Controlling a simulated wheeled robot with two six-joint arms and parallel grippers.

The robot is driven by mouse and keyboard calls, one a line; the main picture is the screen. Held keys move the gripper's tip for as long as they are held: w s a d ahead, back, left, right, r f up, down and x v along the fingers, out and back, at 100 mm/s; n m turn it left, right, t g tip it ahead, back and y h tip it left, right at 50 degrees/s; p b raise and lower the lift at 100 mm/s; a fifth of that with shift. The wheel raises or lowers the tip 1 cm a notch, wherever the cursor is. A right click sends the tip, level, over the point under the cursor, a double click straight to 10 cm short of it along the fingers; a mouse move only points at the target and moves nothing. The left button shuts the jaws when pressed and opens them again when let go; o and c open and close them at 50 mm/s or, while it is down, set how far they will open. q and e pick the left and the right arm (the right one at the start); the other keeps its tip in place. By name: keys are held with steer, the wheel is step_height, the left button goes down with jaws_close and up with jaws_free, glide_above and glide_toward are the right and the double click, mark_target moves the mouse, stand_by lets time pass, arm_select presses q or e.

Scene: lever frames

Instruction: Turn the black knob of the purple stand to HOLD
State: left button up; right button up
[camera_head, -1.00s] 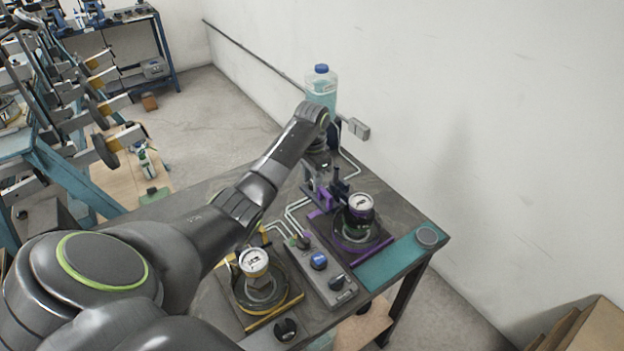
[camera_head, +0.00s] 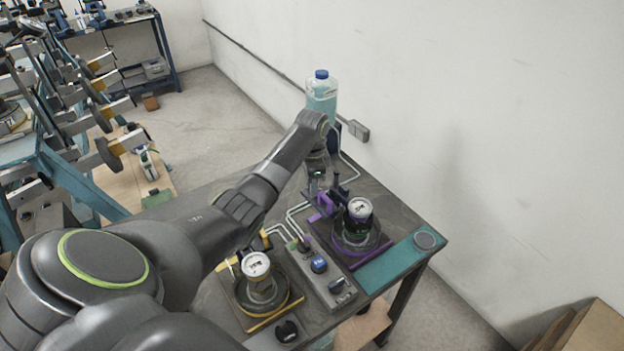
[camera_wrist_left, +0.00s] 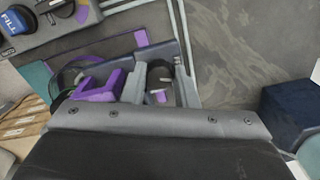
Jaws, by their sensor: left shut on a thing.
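The purple stand (camera_head: 371,258) is at the right of the bench, with a black-bodied, white-faced gauge (camera_head: 360,210) on it. A purple bracket (camera_head: 322,207) is at its back left, also in the left wrist view (camera_wrist_left: 100,86). My left gripper (camera_head: 322,188) reaches down behind the stand. In the left wrist view my left gripper (camera_wrist_left: 158,78) has its two fingers on either side of a black knob (camera_wrist_left: 160,76) and is shut on it. The knob is partly hidden by the gripper, and I cannot read its pointer or a HOLD mark. My right gripper is not in view.
A grey control box (camera_head: 325,277) with a blue FILL knob (camera_head: 319,265) stands left of the stand. A yellow stand (camera_head: 252,325) with a gauge is further left. A clear bottle (camera_head: 321,95) is behind my arm. White tubes cross the bench.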

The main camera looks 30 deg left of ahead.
arm_select(q)
steer(key=m+p, duration=0.2)
steer(key=m, duration=0.3)
steer(key=shift+w+m, duration=0.1)
steer(key=shift+m, duration=0.2)
steer(key=m, duration=0.5)
steer(key=shift+w+p, duration=0.1)
steer(key=shift+p, duration=0.3)
steer(key=shift+m, duration=0.3)
steer(key=o, duration=0.7)
